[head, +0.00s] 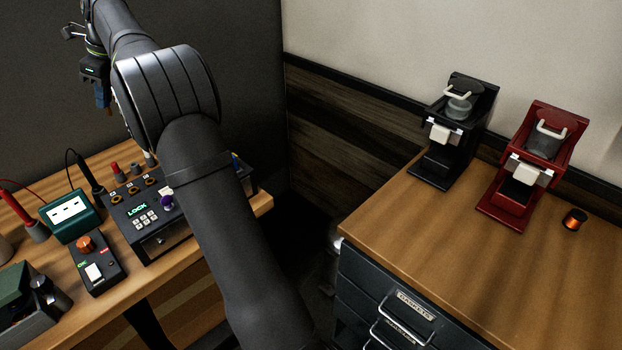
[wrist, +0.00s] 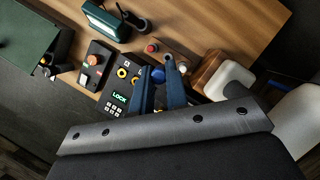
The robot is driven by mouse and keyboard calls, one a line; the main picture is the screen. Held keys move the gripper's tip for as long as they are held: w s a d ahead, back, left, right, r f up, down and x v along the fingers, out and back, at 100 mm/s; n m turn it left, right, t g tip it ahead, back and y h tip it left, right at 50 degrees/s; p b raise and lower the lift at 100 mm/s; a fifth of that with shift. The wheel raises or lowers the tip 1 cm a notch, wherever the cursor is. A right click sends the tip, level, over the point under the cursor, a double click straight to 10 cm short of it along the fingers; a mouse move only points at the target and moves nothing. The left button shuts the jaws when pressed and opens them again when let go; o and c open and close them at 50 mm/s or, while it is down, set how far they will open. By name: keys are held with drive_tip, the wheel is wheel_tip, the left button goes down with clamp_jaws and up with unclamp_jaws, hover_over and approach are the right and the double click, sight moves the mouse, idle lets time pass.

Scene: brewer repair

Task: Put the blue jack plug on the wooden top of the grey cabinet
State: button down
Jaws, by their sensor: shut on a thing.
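The grey cabinet (head: 362,290) stands at the right in the head view, and its wooden top (head: 440,262) has a wide bare area at the front. My gripper (wrist: 160,82) is over the workbench at the left, above a black console (wrist: 118,95) with a LOCK display. Its dark blue fingers are shut on the blue jack plug (wrist: 158,74), whose blue round part shows between the fingertips in the wrist view. In the head view my gripper (head: 103,98) is at the upper left, raised over the bench, and the plug cannot be made out there.
A black brewer (head: 436,163) and a red brewer (head: 508,197) stand at the back of the cabinet top, with a small orange-and-black cylinder (head: 575,219) at the right. A gap separates bench and cabinet. The bench holds a green meter (head: 72,216) and a switch box (head: 95,268).

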wheel_tip(320, 180, up, 10)
drive_tip(key=w+d+m, duration=0.1)
drive_tip(key=w+d, duration=0.3)
drive_tip(key=d, duration=0.9)
drive_tip(key=w+d+m+t, duration=0.1)
drive_tip(key=w+d, duration=0.3)
drive_tip(key=d, duration=0.9)
drive_tip(key=w+d+m, duration=0.1)
drive_tip(key=w+d, duration=0.2)
drive_tip(key=d, duration=1)
drive_tip(key=s+d+m, duration=0.1)
drive_tip(key=s+d, duration=0.2)
drive_tip(key=d, duration=1.4)
drive_tip(key=s+d+m+t+h, duration=0.1)
drive_tip(key=s+d, duration=0.7)
drive_tip(key=d, duration=0.4)
drive_tip(key=s+d+m, duration=0.2)
drive_tip(key=s+d, duration=0.6)
drive_tip(key=d, duration=0.5)
drive_tip(key=s+d+m+t, duration=0.1)
drive_tip(key=s+d, duration=0.5)
drive_tip(key=s, duration=0.7)
drive_tip(key=s+d+m, duration=0.1)
drive_tip(key=s+d, duration=0.4)
drive_tip(key=s, duration=0.7)
hover_over(487, 245)
wheel_tip(487, 245, down, 31)
drive_tip(key=shift+r, duration=0.2)
drive_tip(key=shift+f, duration=2.05)
